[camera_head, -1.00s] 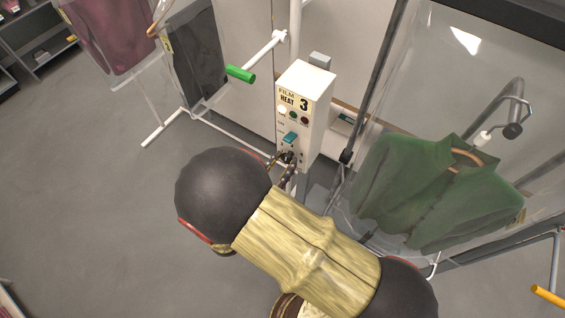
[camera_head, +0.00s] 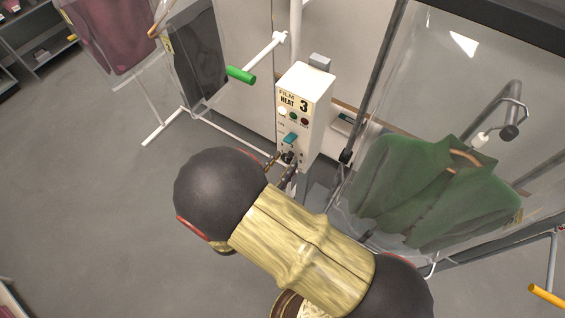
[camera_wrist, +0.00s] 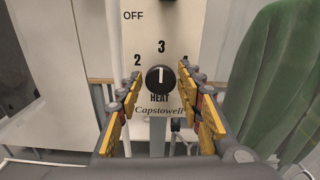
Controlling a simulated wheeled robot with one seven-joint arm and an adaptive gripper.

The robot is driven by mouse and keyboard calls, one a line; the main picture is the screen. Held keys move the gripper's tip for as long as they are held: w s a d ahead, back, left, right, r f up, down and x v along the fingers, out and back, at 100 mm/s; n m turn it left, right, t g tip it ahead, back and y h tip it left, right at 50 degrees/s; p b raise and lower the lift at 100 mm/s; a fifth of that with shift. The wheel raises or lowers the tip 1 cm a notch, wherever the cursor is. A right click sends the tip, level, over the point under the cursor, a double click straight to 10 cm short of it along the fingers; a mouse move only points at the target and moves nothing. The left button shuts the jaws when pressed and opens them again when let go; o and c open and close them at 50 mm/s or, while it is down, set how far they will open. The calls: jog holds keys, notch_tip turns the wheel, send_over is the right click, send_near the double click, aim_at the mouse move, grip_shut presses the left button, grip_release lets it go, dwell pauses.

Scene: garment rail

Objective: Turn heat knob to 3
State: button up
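The heat knob (camera_wrist: 161,79) is a round black knob with a white mark. It sits above the word HEAT on the white control box (camera_head: 304,105). In the wrist view the white mark stands upright, toward the printed 3 (camera_wrist: 161,47); a 2 (camera_wrist: 137,59) is at its upper left. My gripper (camera_wrist: 162,92) is open, its yellow-padded fingers on either side of the knob with a gap showing at each side. In the head view my gripper (camera_head: 284,165) is at the box's lower front, and the knob is small there.
A teal switch (camera_head: 290,138) and small lamps are on the box above the knob. A green-handled lever (camera_head: 241,75) sticks out at the left. A green jacket (camera_head: 430,190) hangs under clear film at the right. Grey floor (camera_head: 90,220) is clear at the left.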

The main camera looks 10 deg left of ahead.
jog(key=shift+o, duration=1)
jog(key=v, duration=1.2)
